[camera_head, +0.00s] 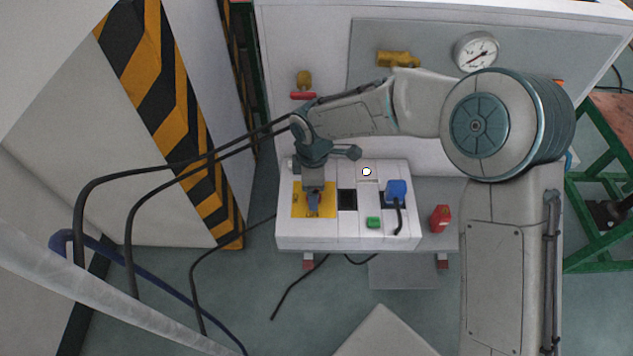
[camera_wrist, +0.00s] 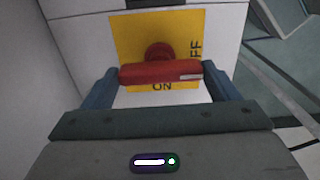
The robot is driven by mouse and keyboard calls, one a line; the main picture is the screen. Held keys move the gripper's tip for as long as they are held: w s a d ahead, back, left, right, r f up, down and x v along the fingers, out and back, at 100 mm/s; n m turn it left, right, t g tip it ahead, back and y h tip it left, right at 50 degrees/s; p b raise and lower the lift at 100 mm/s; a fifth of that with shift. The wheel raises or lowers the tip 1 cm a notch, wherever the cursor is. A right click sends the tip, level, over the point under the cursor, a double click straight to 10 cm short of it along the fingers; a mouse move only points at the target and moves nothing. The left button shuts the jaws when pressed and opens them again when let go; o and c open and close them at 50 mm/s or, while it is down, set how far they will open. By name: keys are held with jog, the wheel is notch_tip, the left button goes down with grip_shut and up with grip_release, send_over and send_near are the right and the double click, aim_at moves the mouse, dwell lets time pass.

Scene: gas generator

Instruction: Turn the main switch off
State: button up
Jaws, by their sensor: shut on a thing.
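The main switch has a red handle (camera_wrist: 150,73) on a yellow plate (camera_wrist: 128,34). In the wrist view the handle lies crosswise, with a white mark at its right end, on the side of the "OFF" lettering. "ON" shows just below the handle. My gripper (camera_wrist: 160,76) is shut on the handle, one blue finger at each end. In the head view my gripper (camera_head: 314,204) points down over the yellow plate (camera_head: 298,205) on the white control box (camera_head: 290,236), and hides the handle.
Right of the switch on the box are a dark socket (camera_head: 347,200), a green button (camera_head: 373,223) and a blue plug (camera_head: 396,191). A red object (camera_head: 440,217) stands beside the box. A gauge (camera_head: 476,53) and yellow valve (camera_head: 398,59) are behind. Black cables cross at left.

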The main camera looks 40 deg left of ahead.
jog(key=shift+a+r, duration=0.1)
jog(key=o, duration=1.3)
notch_tip(320, 180, up, 12)
jog(key=w+d+r+m+p, duration=0.1)
jog(key=w+d+r+m, duration=0.25)
jog(key=d, duration=0.55)
jog(key=w+d+r+m+t+h+p, duration=0.1)
jog(key=w+d+r+m, duration=0.25)
jog(key=d, duration=0.55)
jog(key=w+d+r+m+p, duration=0.1)
jog(key=w+d+r+m, duration=0.3)
jog(key=d, duration=0.5)
jog(key=s+d+m+p, duration=0.1)
jog(key=s+d+m, duration=0.1)
jog(key=d+m, duration=0.3)
jog(key=s+d+r+m+t, duration=0.1)
jog(key=s+d+m, duration=0.2)
jog(key=d, duration=0.7)
jog(key=s+d+r+m+y+p, duration=0.1)
jog(key=s+d+m, duration=0.2)
jog(key=d+m, duration=0.5)
jog(key=shift+s+r+t+p, duration=0.2)
jog(key=shift+r+t+p, duration=0.05)
jog(key=shift+t+p, duration=0.15)
